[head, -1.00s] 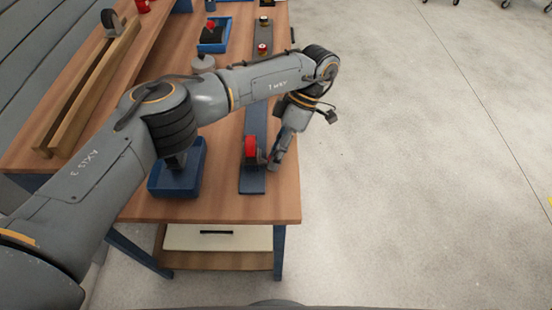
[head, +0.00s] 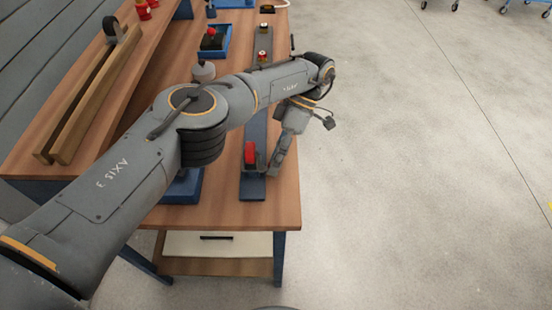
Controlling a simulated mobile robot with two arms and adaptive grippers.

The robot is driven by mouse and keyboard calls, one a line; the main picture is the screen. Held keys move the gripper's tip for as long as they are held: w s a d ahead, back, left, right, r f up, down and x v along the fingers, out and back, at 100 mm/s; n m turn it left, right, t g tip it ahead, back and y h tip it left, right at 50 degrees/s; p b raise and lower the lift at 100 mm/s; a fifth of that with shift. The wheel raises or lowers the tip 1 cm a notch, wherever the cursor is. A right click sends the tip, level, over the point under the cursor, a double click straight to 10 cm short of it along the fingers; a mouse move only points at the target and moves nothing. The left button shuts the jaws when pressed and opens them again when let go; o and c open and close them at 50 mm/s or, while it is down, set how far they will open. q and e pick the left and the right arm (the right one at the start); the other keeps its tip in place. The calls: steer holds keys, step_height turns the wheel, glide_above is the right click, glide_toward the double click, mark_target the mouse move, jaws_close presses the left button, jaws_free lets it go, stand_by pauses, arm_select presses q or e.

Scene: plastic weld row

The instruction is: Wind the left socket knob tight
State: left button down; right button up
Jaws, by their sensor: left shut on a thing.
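A red knob (head: 250,152) stands at the near end of a long dark rail (head: 255,188) on the wooden bench. My left gripper (head: 274,168) reaches down to it from the right. Its fingers are shut at the knob's right side, and the exact contact is hard to see at this size. Smaller red-topped fittings (head: 262,56) stand further back along the same rail. My left arm hides the middle of the rail. My right gripper is not in view.
A blue tray (head: 184,190) sits left of the rail, partly hidden by my arm. Another blue tray (head: 222,52) with a red-topped piece stands further back. Wooden bars (head: 75,105) lie at the left. Open floor (head: 420,170) is to the right.

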arm_select(q)
steer(key=c, duration=1.1)
jaws_free()
step_height(320, 180, up, 10)
